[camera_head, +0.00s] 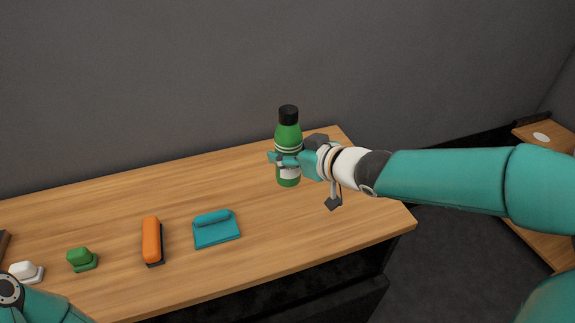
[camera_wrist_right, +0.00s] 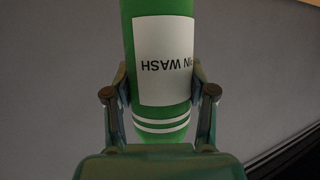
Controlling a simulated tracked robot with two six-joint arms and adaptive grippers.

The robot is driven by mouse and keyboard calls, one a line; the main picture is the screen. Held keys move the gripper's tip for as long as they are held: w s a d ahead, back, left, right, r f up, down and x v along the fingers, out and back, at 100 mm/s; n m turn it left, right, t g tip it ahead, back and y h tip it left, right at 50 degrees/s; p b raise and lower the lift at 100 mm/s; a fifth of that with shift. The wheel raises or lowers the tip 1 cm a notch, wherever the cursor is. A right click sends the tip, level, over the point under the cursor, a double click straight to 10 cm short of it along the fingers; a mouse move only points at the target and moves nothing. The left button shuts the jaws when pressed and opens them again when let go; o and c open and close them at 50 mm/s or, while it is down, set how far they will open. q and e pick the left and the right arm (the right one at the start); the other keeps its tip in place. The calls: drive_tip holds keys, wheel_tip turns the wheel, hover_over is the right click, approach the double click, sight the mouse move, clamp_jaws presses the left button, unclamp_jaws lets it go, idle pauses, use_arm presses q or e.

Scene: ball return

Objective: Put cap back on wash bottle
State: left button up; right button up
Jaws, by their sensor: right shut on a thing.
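The wash bottle (camera_head: 288,140) is green, upright, with a white label, near the back right of the table. A black cap (camera_head: 288,114) sits on its top; how tightly it is seated I cannot tell. My right gripper (camera_head: 280,160) is shut around the bottle's body from the right. In the right wrist view the bottle (camera_wrist_right: 130,60) shows its label with upside-down "WASH" lettering and white stripes, between the two fingers (camera_wrist_right: 160,95) of my right gripper. Whether the bottle's base touches the table is hard to tell. My left gripper is out of view; only part of my left arm shows.
A shelf (camera_head: 553,147) with a white disc stands at the far right. A grey wall is behind.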

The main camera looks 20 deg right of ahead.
wheel_tip(320, 180, up, 2)
drive_tip(key=shift+p, duration=0.3)
drive_tip(key=o, duration=0.7)
clamp_jaws()
drive_tip(key=shift+f, duration=0.1)
